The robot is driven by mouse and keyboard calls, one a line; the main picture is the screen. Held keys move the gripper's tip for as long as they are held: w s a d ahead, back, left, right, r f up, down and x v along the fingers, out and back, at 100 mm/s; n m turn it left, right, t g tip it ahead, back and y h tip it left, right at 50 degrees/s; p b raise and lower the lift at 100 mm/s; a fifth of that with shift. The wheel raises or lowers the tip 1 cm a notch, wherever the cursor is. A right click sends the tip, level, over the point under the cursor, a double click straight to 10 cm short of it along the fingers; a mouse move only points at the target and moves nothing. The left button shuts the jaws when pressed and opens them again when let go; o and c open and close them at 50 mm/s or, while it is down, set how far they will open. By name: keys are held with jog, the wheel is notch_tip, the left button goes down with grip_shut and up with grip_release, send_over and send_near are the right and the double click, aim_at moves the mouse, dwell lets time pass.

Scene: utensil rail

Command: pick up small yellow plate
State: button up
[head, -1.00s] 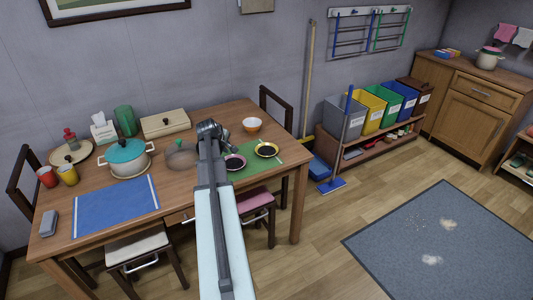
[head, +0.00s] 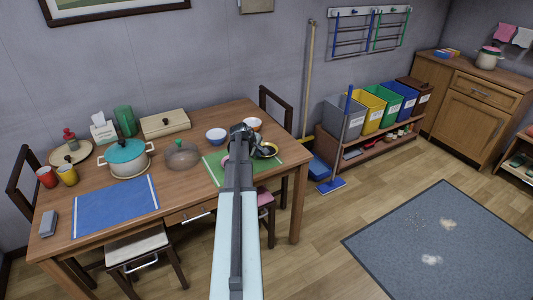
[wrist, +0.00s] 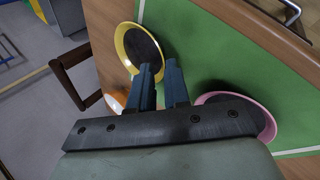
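The small yellow plate (head: 269,151) with a dark centre sits at the right end of the green placemat, partly hidden by my gripper in the head view. In the wrist view the yellow plate (wrist: 143,46) lies just ahead of the fingertips. My gripper (wrist: 157,66) is open, with a gap between its two blue-grey fingers and nothing in it. The left finger overlaps the plate's near rim in the picture; I cannot tell whether they touch. In the head view my gripper (head: 258,145) is over the table's right part.
A pink plate (wrist: 266,112) lies on the green placemat (wrist: 205,45), right of the fingers. An orange bowl (head: 253,124) and a blue-and-white bowl (head: 217,135) stand behind. A glass-lidded dish (head: 182,155) and a teal-lidded pot (head: 126,158) stand further left.

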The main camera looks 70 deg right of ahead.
aim_at(261, 160)
jog(key=shift+w+d+x, duration=0.15)
jog(key=shift+w+x, duration=0.05)
jog(key=shift+x, duration=1.05)
jog(key=shift+w+d+x, duration=0.1)
jog(key=shift+w+x, duration=0.05)
jog(key=shift+x, duration=1.05)
jog(key=shift+d+f, duration=0.2)
jog(key=shift+f, duration=0.05)
grip_shut()
